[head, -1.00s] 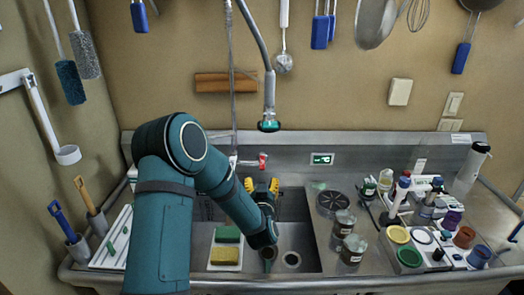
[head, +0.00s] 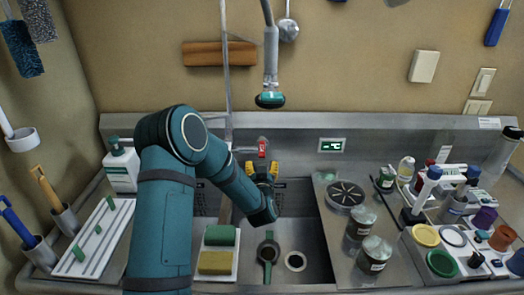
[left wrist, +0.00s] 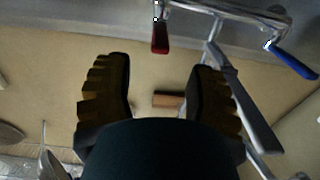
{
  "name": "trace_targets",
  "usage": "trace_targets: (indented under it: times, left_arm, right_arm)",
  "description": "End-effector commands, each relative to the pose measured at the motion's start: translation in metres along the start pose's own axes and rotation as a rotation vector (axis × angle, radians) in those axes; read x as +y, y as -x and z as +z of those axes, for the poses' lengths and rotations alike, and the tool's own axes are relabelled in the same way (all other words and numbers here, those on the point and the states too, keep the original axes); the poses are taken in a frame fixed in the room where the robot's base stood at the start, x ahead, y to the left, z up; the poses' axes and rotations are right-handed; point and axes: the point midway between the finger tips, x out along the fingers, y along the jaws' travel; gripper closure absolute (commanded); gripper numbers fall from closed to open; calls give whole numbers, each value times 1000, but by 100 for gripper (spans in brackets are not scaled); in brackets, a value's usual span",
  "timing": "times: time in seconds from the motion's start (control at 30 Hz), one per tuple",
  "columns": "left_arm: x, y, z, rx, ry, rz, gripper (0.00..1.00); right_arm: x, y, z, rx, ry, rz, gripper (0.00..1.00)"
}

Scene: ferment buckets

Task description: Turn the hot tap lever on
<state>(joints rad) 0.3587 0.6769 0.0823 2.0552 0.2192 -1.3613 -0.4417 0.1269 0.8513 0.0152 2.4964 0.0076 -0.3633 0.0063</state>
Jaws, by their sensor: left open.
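The hot tap lever (head: 262,147) is red and shows just above my left gripper (head: 262,170) in the head view. In the left wrist view the red lever (left wrist: 160,36) hangs from the metal tap body, beyond the gap between my yellow-padded fingers. My left gripper (left wrist: 159,100) is open and empty, with nothing between its fingers. It is apart from the lever. A blue lever (left wrist: 292,60) is on the other side of the tap in the left wrist view; my arm hides it in the head view. My right gripper is not in view.
A spray head (head: 270,100) hangs above the sink. The basin (head: 305,240) lies below my arm, with green and yellow sponges (head: 215,262) on a white tray at its left. Jars (head: 374,256) and a crowded rack stand on the right counter.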

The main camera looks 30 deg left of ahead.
Motion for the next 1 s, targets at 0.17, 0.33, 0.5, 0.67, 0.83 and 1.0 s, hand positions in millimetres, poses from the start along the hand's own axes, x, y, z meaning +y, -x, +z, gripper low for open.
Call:
trace_targets:
  times: [0.17,0.33,0.5,0.67,0.83,1.0]
  left_arm:
    - [0,-37,0,1,2,-3,45]
    - [0,-68,1,1,1,-1,45]
    - [0,-91,1,0,2,-1,45]
    - [0,-102,0,-1,0,0,45]
    - [0,-105,0,-1,0,0,45]
    - [0,-104,0,-1,0,0,45]
  right_arm:
    - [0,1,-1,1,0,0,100]
    - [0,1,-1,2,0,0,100]
    - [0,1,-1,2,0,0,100]
    - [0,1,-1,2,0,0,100]
    - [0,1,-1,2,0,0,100]
    - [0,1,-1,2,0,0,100]
